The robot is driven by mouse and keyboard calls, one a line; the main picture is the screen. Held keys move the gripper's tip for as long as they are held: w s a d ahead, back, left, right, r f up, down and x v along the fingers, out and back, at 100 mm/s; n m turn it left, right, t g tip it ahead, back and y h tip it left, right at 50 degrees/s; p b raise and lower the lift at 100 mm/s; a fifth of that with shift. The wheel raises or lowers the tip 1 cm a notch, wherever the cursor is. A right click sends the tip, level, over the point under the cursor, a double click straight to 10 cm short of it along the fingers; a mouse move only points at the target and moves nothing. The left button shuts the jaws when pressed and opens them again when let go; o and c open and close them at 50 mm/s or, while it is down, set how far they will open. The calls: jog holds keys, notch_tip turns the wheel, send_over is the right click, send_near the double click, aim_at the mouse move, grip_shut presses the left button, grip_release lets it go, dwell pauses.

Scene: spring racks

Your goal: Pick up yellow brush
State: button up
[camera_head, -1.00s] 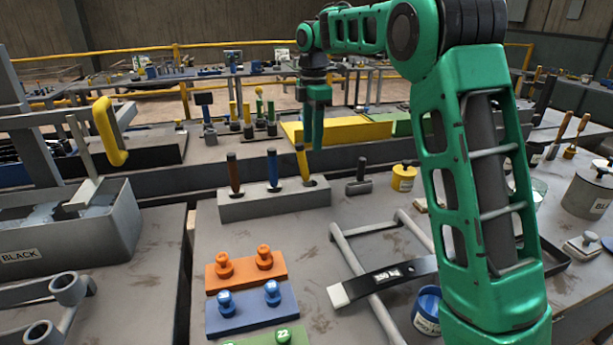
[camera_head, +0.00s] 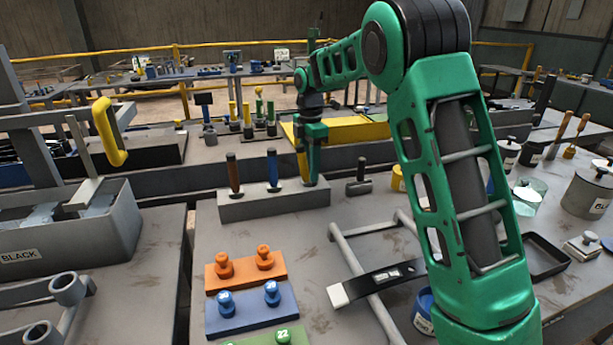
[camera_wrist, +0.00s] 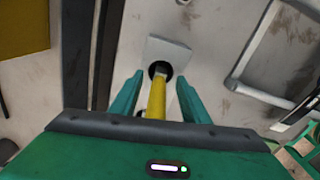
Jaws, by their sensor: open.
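The yellow brush (camera_head: 301,161) stands upright in the right hole of a grey block (camera_head: 262,206). Its yellow handle (camera_wrist: 157,98) also shows in the wrist view, with its lower end at a dark round hole in the block (camera_wrist: 178,55). My gripper (camera_head: 312,170) is at the brush. In the wrist view my gripper (camera_wrist: 160,85) is open, with one finger on each side of the handle and gaps on both sides. In the head view the fingers hide part of the brush.
A blue-handled brush (camera_head: 272,168) and a brown-handled one (camera_head: 233,173) stand in the same block to the left. A grey rail frame (camera_head: 350,255) and a black-and-white tool (camera_head: 375,281) lie nearer.

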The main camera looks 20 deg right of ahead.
jog(key=shift+f, duration=0.5)
grip_shut()
jog(key=shift+r, duration=0.1)
notch_tip(320, 180, up, 10)
dwell(0.3)
